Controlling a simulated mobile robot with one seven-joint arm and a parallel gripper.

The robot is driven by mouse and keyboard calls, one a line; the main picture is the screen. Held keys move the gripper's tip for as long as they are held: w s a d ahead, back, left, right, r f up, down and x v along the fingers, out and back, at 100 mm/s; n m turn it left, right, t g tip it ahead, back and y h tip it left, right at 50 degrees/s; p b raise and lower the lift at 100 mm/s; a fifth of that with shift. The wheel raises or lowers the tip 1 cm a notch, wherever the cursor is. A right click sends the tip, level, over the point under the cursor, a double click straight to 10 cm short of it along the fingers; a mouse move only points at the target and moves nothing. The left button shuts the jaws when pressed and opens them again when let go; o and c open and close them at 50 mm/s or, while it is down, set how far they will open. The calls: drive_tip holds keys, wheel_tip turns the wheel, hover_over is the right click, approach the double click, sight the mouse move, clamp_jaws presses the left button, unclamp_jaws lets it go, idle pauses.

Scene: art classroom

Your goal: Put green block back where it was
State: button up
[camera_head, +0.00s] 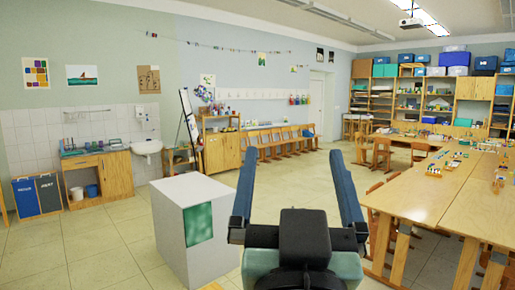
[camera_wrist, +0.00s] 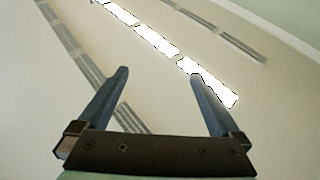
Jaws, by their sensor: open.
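My gripper (camera_head: 292,152) is raised in the lower middle of the head view, its two blue fingers spread apart with nothing between them. In the wrist view my gripper (camera_wrist: 160,74) is also open and empty, and it points up at the ceiling and its lights. I cannot make out a separate green block in either view. A green mottled patch (camera_head: 199,225) shows on the front face of a white pedestal, left of my gripper. I cannot tell whether it is a block or a panel. The pedestal's top is bare.
The white pedestal (camera_head: 190,187) stands on the floor close to my left. Long wooden tables (camera_head: 412,202) with several small items fill the right side. A sink (camera_head: 146,147), a wooden cabinet (camera_head: 115,174) and two bins (camera_head: 37,195) line the left wall. The middle floor is clear.

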drive_tip(key=s+a+r+n+t+y, duration=0.1)
drive_tip(key=s+a+r+t+y, duration=0.1)
drive_tip(key=s+a+r+t, duration=0.2)
drive_tip(key=s+r, duration=0.3)
drive_tip(key=r, duration=0.1)
drive_tip(key=shift+s+a+r, duration=0.15)
drive_tip(key=shift+s+r, duration=0.1)
drive_tip(key=shift+r, duration=0.15)
